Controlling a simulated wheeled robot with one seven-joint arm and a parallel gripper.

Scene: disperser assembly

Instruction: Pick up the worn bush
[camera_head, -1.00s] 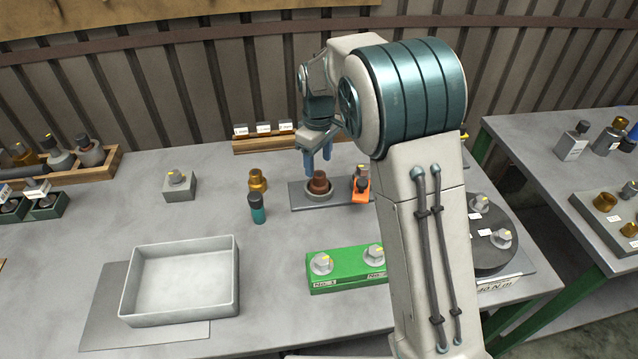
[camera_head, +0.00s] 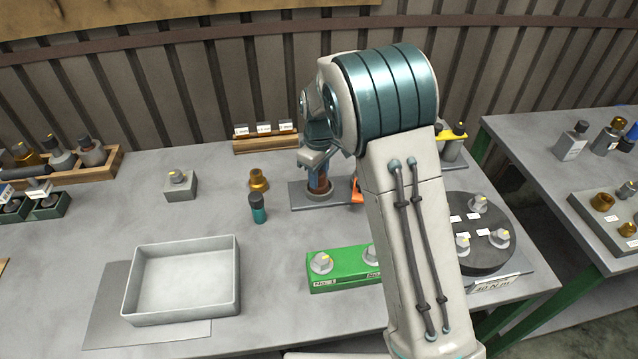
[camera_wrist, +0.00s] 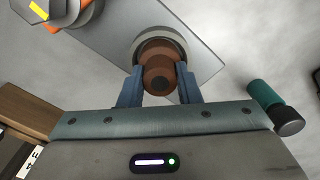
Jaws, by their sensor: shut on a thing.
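The worn bush is a rust-brown stepped cylinder (camera_head: 320,185). It stands upright in a round grey seat (camera_head: 320,196) on a flat grey plate (camera_head: 298,197) on the workbench. My gripper (camera_head: 319,176) has come down over it, with its blue fingers on either side of it. In the wrist view the fingers of my gripper (camera_wrist: 159,82) are shut on the worn bush (camera_wrist: 158,65), and the ring of the seat shows around its far side. The bush's lower end is hidden inside the seat.
An orange part (camera_head: 357,191) stands close on the plate's right, partly behind my arm. A green block (camera_head: 340,275) and an empty grey tray (camera_head: 181,279) are nearer; bench around the tray is clear.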

